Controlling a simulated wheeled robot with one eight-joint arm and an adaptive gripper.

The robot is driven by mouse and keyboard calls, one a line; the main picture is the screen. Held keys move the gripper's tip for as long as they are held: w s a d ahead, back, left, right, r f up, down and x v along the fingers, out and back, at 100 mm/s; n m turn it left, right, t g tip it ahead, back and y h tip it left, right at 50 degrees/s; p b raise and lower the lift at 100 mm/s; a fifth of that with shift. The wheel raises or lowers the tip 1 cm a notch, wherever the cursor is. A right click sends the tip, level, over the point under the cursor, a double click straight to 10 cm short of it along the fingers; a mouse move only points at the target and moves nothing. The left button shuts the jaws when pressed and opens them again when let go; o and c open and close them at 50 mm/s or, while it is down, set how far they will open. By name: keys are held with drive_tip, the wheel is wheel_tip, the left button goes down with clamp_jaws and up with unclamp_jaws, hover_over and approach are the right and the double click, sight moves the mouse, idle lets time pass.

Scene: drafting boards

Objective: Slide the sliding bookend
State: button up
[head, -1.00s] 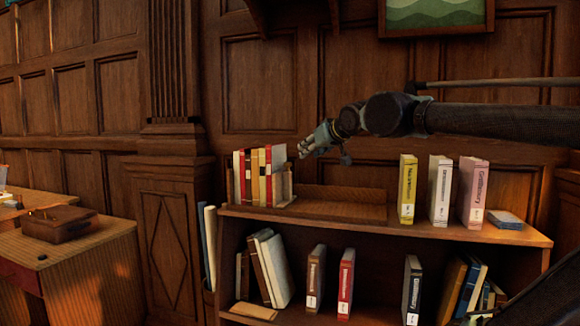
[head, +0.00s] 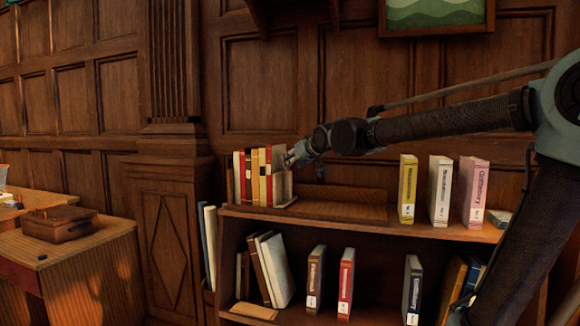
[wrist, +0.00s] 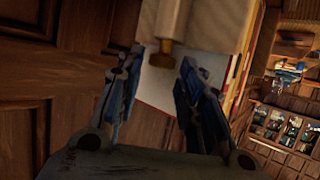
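The sliding bookend (head: 289,186) stands upright on the top shelf, at the right end of a row of red, cream and yellow books (head: 257,176). My gripper (head: 291,157) is at the bookend's upper part, coming from the right. In the wrist view my gripper's two blue fingers (wrist: 160,72) are spread apart. A brass-coloured knob (wrist: 162,56) on a pale post lies between or just beyond the fingertips. I cannot tell whether the fingers touch it. The bookend's top is partly hidden by my gripper in the head view.
A bare wooden track (head: 335,207) runs along the shelf right of the bookend. Beyond it stand yellow (head: 407,188), white (head: 440,190) and pink (head: 474,191) volumes. The lower shelf holds more books. A wood-panelled wall is behind; a desk (head: 90,265) is at the left.

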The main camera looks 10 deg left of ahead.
drive_tip(key=shift+x, duration=1.55)
clamp_jaws()
drive_tip(key=shift+a, duration=0.1)
